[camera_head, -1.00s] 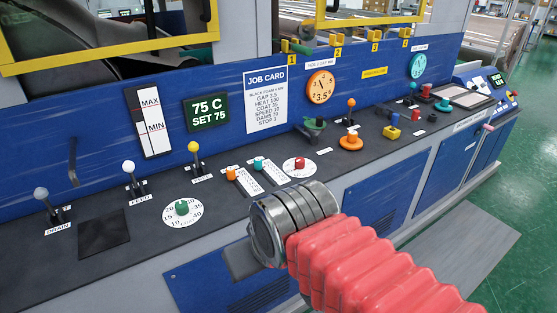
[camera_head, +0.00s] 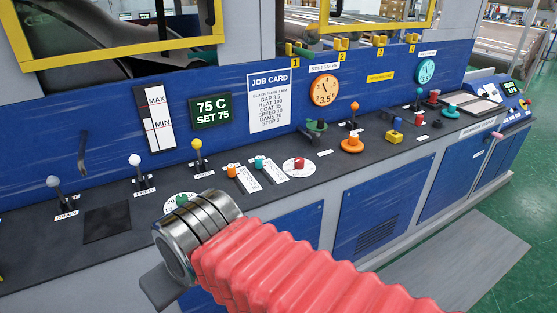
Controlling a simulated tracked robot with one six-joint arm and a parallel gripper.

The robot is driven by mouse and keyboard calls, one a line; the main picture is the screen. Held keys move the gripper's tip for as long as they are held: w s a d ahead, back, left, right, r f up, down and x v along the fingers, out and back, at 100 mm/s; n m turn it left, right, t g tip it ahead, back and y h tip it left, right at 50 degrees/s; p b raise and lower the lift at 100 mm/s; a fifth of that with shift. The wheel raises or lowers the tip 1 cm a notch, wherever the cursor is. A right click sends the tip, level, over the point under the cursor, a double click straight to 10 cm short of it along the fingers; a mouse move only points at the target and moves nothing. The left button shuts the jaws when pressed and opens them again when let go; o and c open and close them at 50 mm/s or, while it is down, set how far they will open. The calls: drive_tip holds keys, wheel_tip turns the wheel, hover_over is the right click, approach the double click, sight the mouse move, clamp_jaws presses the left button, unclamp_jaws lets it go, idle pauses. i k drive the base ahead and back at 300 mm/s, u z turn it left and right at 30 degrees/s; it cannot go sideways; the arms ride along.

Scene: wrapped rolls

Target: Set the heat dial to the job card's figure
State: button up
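The job card (camera_head: 268,101) on the blue back panel reads HEAT 100. The green display (camera_head: 211,111) beside it reads 75 C, SET 75. A white dial with a red knob (camera_head: 299,164) sits on the dark console; its figures are too small to read, and I cannot tell if it is the heat dial. A second white dial with a green knob (camera_head: 181,200) carries figures such as 20 and is partly hidden by my wrist. My gripper (camera_head: 163,287) is at the console's front edge, left of the red-knobbed dial. Its fingers are mostly hidden; no held thing shows.
Levers with grey, white and yellow knobs (camera_head: 196,144) stand at the left. Orange and teal sliders (camera_head: 260,163) lie between the dials. An orange knob (camera_head: 352,145) and more controls stand to the right. A dark square plate (camera_head: 107,222) lies at the left.

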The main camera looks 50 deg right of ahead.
sight(298, 162)
drive_tip(key=u, duration=1.15)
drive_tip(key=k, duration=0.85)
drive_tip(key=z, duration=1.7)
drive_tip(key=i, duration=0.5)
drive_tip(key=u, duration=0.05)
